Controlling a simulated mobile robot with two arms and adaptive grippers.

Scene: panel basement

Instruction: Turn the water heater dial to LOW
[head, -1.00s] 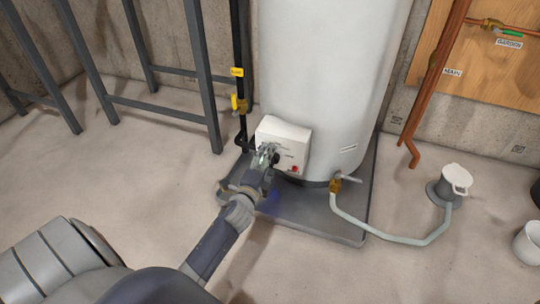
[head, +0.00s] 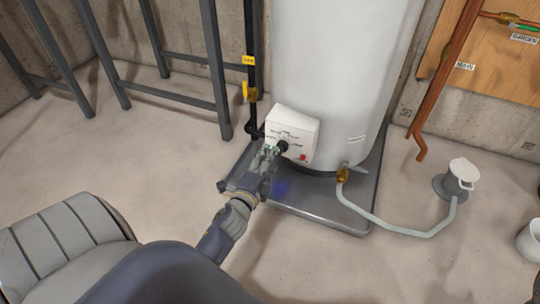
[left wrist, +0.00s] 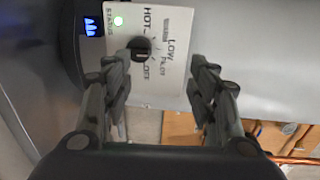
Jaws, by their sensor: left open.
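The water heater's white control box (head: 300,128) is low on the front of the tall white tank (head: 340,65). Its black round dial (head: 282,147) also shows in the left wrist view (left wrist: 140,47), ringed by printed HOT, LOW, PILOT and OFF labels. I cannot tell which mark the dial points to. My left gripper (head: 269,151) is just below and left of the dial, apart from it. In the left wrist view its open, empty fingers (left wrist: 160,66) have the dial beyond them, nearer the left finger. My right gripper is not in view.
A black pipe with a yellow valve (head: 251,93) stands left of the tank. A hose (head: 398,232) runs from the brass drain valve (head: 342,174) to a floor drain (head: 455,180).

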